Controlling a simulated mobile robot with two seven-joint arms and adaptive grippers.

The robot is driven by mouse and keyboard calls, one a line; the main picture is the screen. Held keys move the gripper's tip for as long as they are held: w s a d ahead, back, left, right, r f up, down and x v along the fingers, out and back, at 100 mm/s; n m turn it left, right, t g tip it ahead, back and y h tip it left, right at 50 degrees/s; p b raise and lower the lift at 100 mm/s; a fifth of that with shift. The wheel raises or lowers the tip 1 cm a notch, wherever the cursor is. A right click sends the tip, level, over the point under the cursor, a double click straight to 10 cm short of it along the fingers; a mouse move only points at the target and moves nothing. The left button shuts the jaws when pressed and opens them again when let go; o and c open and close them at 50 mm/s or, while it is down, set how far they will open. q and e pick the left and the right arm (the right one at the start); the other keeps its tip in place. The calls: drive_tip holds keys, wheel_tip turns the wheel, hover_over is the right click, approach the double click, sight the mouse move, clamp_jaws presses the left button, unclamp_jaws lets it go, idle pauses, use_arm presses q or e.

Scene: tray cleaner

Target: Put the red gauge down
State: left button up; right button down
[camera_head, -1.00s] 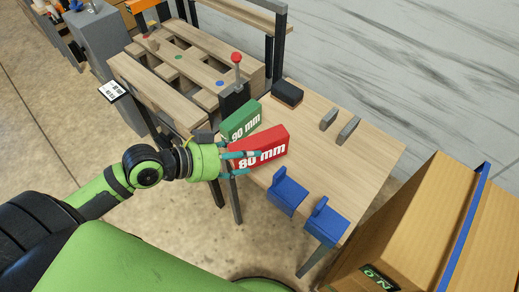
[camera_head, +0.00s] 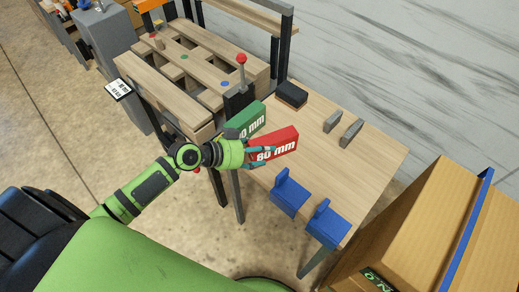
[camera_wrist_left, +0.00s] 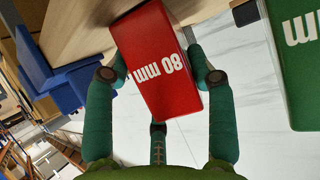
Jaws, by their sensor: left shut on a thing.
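The red gauge (camera_head: 283,143), a block marked "80 mm", is in my left gripper (camera_head: 262,157) at the near left edge of the wooden table (camera_head: 340,165). In the left wrist view the red gauge (camera_wrist_left: 157,62) sits between the teal fingers of the left gripper (camera_wrist_left: 160,90), which are shut around it. Whether its underside touches the table I cannot tell. The green gauge (camera_head: 247,121) stands just to the left of it; it also shows in the left wrist view (camera_wrist_left: 297,60). My right gripper is not in view.
Two blue blocks with upright tabs (camera_head: 289,193) stand at the table's front. Two grey plates (camera_head: 350,133) and a black block (camera_head: 291,95) are farther back. A slatted wooden stand with a red-knobbed lever (camera_head: 241,70) adjoins at left. A cardboard box (camera_head: 425,215) is at right.

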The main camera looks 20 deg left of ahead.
use_arm(q)
drive_tip(key=o, duration=1.3)
drive_tip(key=shift+f, duration=0.1)
drive_tip(key=shift+c, duration=0.2)
drive_tip(key=shift+s+a+r, duration=0.1)
drive_tip(key=shift+r, duration=0.1)
drive_tip(key=b+v, duration=0.2)
drive_tip(key=v, duration=0.9)
drive_tip(key=shift+s+a+r, duration=0.2)
drive_tip(key=shift+s, duration=0.1)
